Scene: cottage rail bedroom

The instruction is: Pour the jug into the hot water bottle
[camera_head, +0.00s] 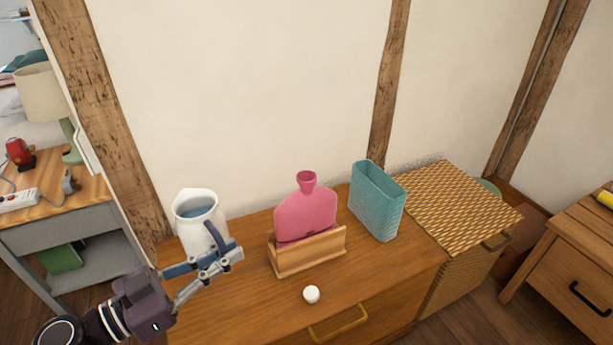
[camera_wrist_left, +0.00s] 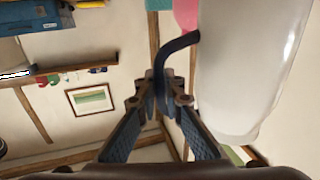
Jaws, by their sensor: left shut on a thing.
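A white jug (camera_head: 197,209) with bluish water inside is held upright at the left end of the wooden dresser. My left gripper (camera_head: 222,258) is shut on its dark blue handle. In the left wrist view the jug (camera_wrist_left: 250,70) fills the right side, and the gripper (camera_wrist_left: 160,95) closes around the handle. The pink hot water bottle (camera_head: 305,212) stands upright in a wooden holder (camera_head: 308,254), its open neck facing up, to the right of the jug. I cannot tell whether the jug's base touches the dresser. My right gripper does not show.
A small white cap (camera_head: 311,294) lies on the dresser (camera_head: 240,290) in front of the holder. A teal woven bin (camera_head: 377,205) stands right of the bottle. A wicker chest (camera_head: 465,210) adjoins the dresser. A wall is behind.

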